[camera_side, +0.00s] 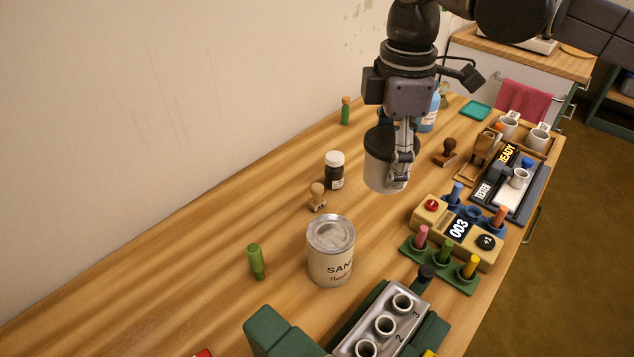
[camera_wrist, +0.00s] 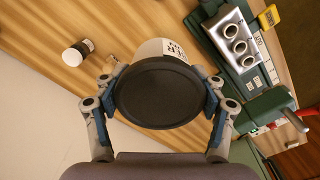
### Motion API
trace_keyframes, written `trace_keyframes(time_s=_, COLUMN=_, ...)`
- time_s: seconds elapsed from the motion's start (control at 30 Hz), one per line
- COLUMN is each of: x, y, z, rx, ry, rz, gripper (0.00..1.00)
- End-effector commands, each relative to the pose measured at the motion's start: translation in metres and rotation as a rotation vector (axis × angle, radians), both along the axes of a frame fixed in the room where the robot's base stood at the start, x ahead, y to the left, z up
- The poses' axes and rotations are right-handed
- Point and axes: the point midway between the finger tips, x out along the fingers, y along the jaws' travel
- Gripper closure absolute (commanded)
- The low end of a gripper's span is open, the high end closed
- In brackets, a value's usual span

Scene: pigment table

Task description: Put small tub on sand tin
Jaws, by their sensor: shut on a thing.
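The small tub is a light grey cup-shaped tub with a dark lid (camera_side: 380,172). My gripper (camera_side: 401,170) is shut on it and holds it in the air above the table. In the wrist view the tub's dark round lid (camera_wrist: 158,92) fills the middle, between my two fingers (camera_wrist: 158,100). The sand tin (camera_side: 331,252) is a pale metal can with "SAN" on its label, upright on the table, to the left of and nearer than the held tub. In the wrist view the tin (camera_wrist: 166,48) shows partly behind the tub's lid, which hides the rest.
A dark bottle with a white cap (camera_side: 334,170) and a wooden stamp (camera_side: 317,196) stand behind the tin. A green peg-like piece (camera_side: 256,261) is left of it. A green-and-grey holder (camera_side: 381,324) is close in front.

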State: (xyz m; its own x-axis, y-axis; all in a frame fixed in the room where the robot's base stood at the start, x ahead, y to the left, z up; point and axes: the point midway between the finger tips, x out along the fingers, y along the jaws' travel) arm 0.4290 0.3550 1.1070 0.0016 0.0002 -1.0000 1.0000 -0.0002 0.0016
Motion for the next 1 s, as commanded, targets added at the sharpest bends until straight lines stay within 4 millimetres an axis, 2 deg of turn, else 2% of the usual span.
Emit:
trace_keyframes(time_s=0.03, x=-0.004, y=0.012, z=-0.007, rx=0.000, ry=0.000, rz=0.004, gripper=0.71)
trace_keyframes(time_s=0.2, x=-0.013, y=0.044, z=-0.027, rx=0.000, ry=0.000, rz=0.003, gripper=0.71)
trace_keyframes(time_s=0.4, x=-0.020, y=0.072, z=-0.045, rx=0.000, ry=0.000, rz=0.002, gripper=0.71)
trace_keyframes(time_s=0.57, x=-0.023, y=0.080, z=-0.051, rx=0.000, ry=0.000, rz=-0.001, gripper=0.71)
trace_keyframes(time_s=0.83, x=-0.022, y=0.080, z=-0.083, rx=0.000, ry=0.000, rz=-0.001, gripper=0.71)
trace_keyframes(time_s=1.0, x=-0.023, y=0.079, z=-0.090, rx=0.000, ry=0.000, rz=-0.001, gripper=0.71)
